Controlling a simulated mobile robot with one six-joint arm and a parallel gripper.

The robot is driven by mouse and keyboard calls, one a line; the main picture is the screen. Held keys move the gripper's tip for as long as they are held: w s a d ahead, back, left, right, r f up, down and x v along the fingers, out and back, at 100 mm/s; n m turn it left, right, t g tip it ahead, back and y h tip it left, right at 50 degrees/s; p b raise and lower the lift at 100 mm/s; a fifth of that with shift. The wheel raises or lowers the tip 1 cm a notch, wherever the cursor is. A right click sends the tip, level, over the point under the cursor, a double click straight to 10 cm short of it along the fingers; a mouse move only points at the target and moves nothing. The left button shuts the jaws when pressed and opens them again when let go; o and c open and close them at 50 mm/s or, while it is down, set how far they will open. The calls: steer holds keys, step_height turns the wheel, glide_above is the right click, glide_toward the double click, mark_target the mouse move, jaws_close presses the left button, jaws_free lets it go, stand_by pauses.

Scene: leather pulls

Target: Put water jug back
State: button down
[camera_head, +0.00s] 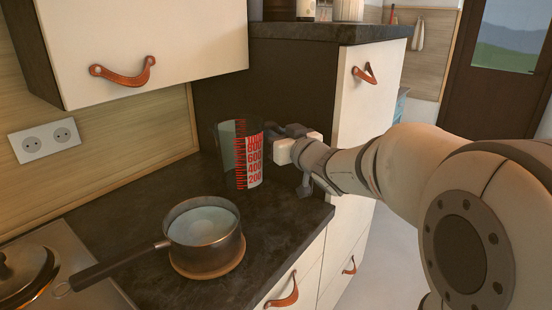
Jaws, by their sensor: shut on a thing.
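The water jug (228,158) is a clear measuring jug with red markings. It stands upright on, or just above, the dark counter near the back corner; I cannot tell whether its base touches. My gripper (273,137) is at the jug's right side and shut on it. The fingertips are partly hidden by the jug and the gripper body. A metal saucepan (217,251) filled with pale liquid stands in front of the jug on a round wooden trivet (211,273).
The saucepan's dark handle (117,268) points left toward a lidded pot (22,277) on the hob. An upper cabinet (180,45) hangs above left. A tall cabinet (362,92) stands behind my gripper. Dark counter (125,212) left of the jug is clear.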

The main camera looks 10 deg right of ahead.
steer(key=w+d, duration=0.5)
steer(key=d, duration=0.1)
step_height(320, 180, down, 12)
steer(key=b, duration=0.2)
steer(key=shift+w+a+r, duration=0.2)
steer(key=shift+a+r, duration=0.05)
steer(key=shift+a, duration=0.05)
steer(key=shift+f, duration=0.15)
steer(key=c, duration=1.8)
jaws_free()
steer(key=shift+o, duration=0.8)
